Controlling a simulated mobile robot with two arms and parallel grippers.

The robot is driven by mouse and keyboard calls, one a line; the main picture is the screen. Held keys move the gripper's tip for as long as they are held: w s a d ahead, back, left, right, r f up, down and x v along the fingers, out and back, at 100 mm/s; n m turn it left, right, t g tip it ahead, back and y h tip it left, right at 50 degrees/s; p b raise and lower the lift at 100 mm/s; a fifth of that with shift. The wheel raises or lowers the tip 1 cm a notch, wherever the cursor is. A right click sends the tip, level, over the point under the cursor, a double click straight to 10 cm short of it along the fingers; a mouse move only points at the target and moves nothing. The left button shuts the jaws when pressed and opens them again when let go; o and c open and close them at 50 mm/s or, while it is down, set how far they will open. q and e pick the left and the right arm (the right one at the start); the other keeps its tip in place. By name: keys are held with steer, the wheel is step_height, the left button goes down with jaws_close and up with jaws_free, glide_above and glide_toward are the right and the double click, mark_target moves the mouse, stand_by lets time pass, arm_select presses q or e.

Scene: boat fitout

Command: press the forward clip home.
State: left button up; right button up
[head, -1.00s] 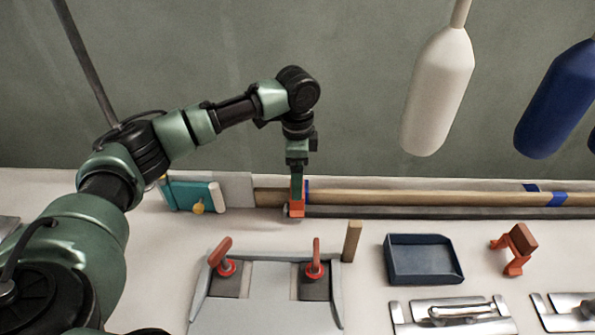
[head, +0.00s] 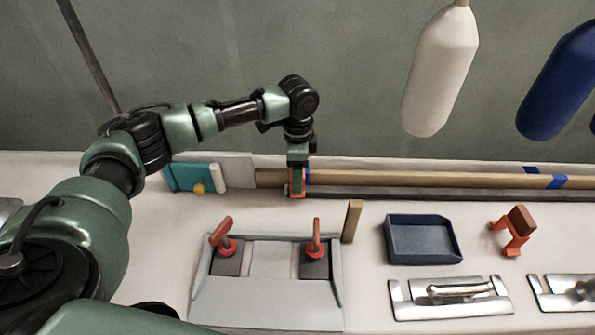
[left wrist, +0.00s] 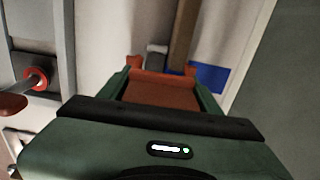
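My left gripper (head: 297,185) points down at the near side of a long wooden pole (head: 420,179), near a blue tape band. In the left wrist view, its green fingers (left wrist: 162,85) flank the red-brown block of an orange clip (left wrist: 160,92). The clip's orange prongs show beyond the block, close to the pole (left wrist: 184,40). A little orange of this clip also shows at the gripper in the head view. Whether the prongs surround the pole or only touch it is hidden. A second orange clip with a red-brown block (head: 519,219) stands on the bench at right. My right gripper is out of view.
A grey board with two red-handled fittings (head: 268,298) lies in front. A wooden block (head: 352,221) stands beside it, and a dark blue tray (head: 424,257) sits right of that. White (head: 440,75) and blue (head: 560,90) fenders hang behind.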

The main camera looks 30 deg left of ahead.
arm_select(q)
steer(key=o, duration=0.5)
steer(key=c, duration=1.2)
steer(key=shift+s+f, duration=0.15)
steer(key=shift+f, duration=0.7)
steer(key=o, duration=1.7)
steer(key=shift+o, duration=1.2)
